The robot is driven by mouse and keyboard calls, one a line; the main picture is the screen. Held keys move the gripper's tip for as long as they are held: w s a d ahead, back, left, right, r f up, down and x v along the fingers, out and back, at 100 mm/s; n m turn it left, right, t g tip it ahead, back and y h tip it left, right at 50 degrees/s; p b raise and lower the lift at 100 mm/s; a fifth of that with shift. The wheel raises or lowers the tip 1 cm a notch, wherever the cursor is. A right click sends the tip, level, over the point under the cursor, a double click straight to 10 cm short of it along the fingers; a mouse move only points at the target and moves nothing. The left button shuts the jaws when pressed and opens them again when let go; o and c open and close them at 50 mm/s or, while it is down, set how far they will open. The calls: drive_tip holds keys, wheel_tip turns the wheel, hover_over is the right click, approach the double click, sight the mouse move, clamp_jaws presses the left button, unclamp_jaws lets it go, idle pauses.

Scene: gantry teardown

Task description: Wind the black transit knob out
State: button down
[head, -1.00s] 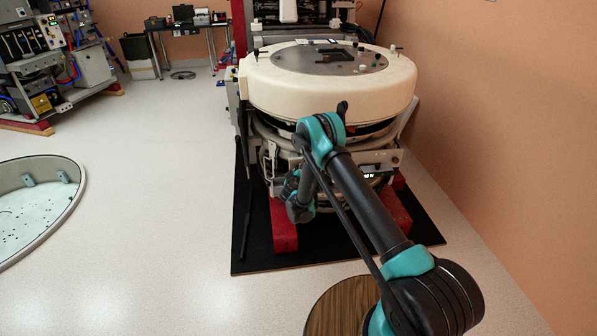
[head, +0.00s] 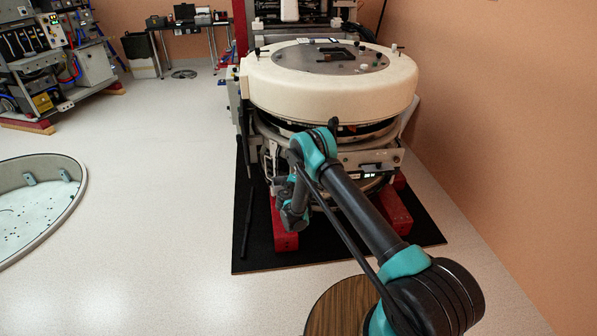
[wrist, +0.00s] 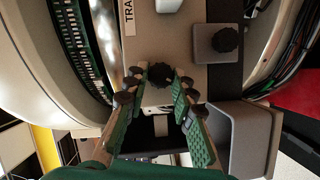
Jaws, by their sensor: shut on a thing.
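In the wrist view the black knob (wrist: 160,75) sits on a pale plate (wrist: 172,30) below a partly cut-off label beginning "TRA" (wrist: 129,16). My gripper (wrist: 161,77) has its two green-padded fingers on either side of this knob, shut on it at the fingertips. In the head view my arm reaches to the front of the round cream-topped machine (head: 330,93). My fingers and the knob are hidden there.
In the wrist view a second black knob (wrist: 225,39) on a grey block is close at upper right, and a grey box (wrist: 245,135) is at lower right. Cables (wrist: 297,45) run along the right.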

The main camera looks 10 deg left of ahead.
idle(0.3)
drive_tip(key=c, duration=1.3)
unclamp_jaws()
drive_tip(key=shift+o, duration=0.2)
wheel_tip(320, 180, up, 10)
